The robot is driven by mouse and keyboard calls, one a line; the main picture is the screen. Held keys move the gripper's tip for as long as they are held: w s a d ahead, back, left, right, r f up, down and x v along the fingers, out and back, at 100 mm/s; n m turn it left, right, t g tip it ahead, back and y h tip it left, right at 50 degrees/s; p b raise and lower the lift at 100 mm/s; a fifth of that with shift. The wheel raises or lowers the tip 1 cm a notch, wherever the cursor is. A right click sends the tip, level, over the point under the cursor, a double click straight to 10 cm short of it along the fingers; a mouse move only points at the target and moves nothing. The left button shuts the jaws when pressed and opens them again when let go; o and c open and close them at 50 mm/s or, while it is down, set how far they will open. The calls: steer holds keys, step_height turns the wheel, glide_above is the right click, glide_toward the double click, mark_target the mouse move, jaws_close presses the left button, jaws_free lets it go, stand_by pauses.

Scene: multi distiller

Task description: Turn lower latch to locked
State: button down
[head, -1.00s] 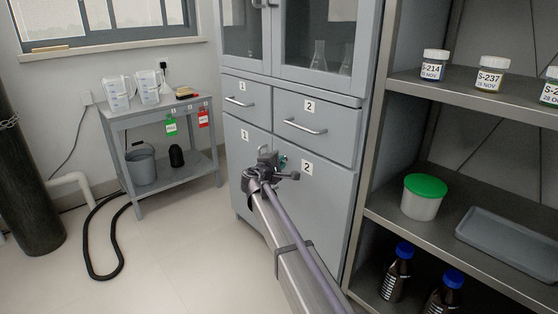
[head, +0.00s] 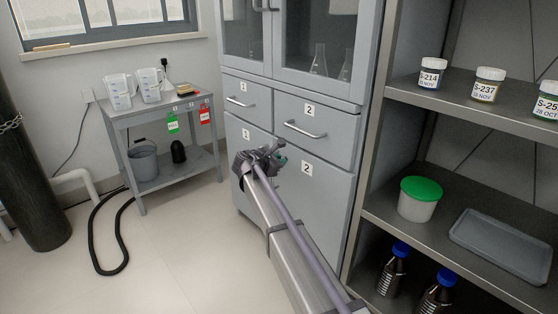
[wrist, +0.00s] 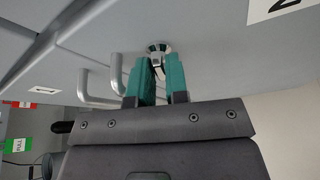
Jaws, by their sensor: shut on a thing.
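The lower latch (wrist: 158,48) is a small round metal fitting with a short lever on the lower doors of the grey cabinet (head: 318,220). In the wrist view, the teal fingers of my gripper (wrist: 159,70) stand on both sides of the lever and are shut on it. The lever is turned at an angle to the picture, and its lower part is partly hidden between the fingers. In the head view, my gripper (head: 277,158) is at the upper part of the lower doors, and its body hides the latch.
Two metal door handles (wrist: 117,75) stand out close to the left of my fingers in the wrist view. Above are the drawers with a bar handle (head: 305,129). An open shelf unit (head: 385,215) stands close on the right.

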steer(key=shift+w+a+n+g+h, duration=0.1)
steer(key=shift+n+g+h, duration=0.6)
steer(key=shift+n, duration=0.6)
steer(key=c, duration=1.2)
jaws_free()
steer(key=p+v, duration=0.4)
steer(key=v, duration=0.6)
steer(key=shift+s+a+r, duration=0.2)
steer(key=shift+s+r, duration=0.05)
steer(key=shift+r, duration=0.05)
